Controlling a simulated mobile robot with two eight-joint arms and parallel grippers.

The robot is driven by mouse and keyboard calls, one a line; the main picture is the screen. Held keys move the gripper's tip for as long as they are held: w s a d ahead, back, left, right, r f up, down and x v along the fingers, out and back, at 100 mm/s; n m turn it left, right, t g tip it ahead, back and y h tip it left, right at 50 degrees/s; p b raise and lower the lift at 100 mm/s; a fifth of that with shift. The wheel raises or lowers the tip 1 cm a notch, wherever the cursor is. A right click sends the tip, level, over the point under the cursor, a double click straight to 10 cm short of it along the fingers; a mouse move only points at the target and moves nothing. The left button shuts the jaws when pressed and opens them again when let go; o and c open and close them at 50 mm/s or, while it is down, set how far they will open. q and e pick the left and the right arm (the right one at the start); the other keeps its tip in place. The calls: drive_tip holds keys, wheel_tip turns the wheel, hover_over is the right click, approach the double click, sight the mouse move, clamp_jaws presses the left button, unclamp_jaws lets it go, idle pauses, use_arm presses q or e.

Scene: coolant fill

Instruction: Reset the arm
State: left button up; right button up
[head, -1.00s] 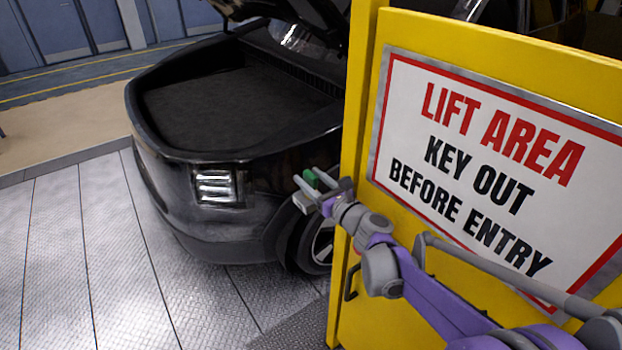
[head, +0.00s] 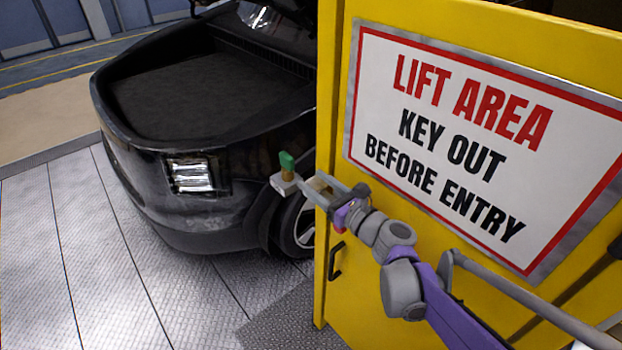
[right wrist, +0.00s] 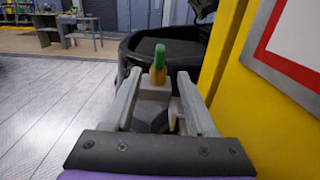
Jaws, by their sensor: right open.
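My right gripper (head: 312,187) is open beside the left edge of the yellow panel. In the right wrist view its two fingers (right wrist: 157,86) stand well apart. A small green-capped, brass-coloured part (head: 287,164) sits upright on a pale grey block (head: 284,184) at the fingertips. In the right wrist view the green-capped part (right wrist: 159,62) shows between and beyond the fingers. I cannot tell whether the fingers touch it or its block. My left gripper is not in view.
The yellow panel (head: 335,290) with its "LIFT AREA" sign (head: 450,140) stands close beside my right arm. A black car (head: 140,165) with an open front compartment is behind the gripper. Clear metal floor (head: 60,260) lies at left. A table (right wrist: 48,30) stands far back.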

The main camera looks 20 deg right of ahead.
idle(0.3)
drive_tip(key=s+a+f+n+g+p, duration=0.1)
drive_tip(key=s+a+f+n+g, duration=0.4)
drive_tip(key=n, duration=0.4)
drive_tip(key=s+a+f+n+g, duration=0.3)
drive_tip(key=s+a+n, duration=0.2)
drive_tip(key=s+n, duration=0.3)
drive_tip(key=s+d+f+n+g+h, duration=0.1)
drive_tip(key=s+d+f+n+h, duration=0.2)
drive_tip(key=s+n, duration=0.3)
drive_tip(key=s+d+f+n+g+h+p, duration=0.1)
drive_tip(key=s+d+f+n+g+h, duration=0.1)
drive_tip(key=s+n, duration=0.4)
wheel_tip(320, 180, down, 2)
drive_tip(key=d+n+h, duration=0.1)
drive_tip(key=n, duration=0.2)
drive_tip(key=shift+s+d+g, duration=0.15)
drive_tip(key=shift+d+g, duration=0.15)
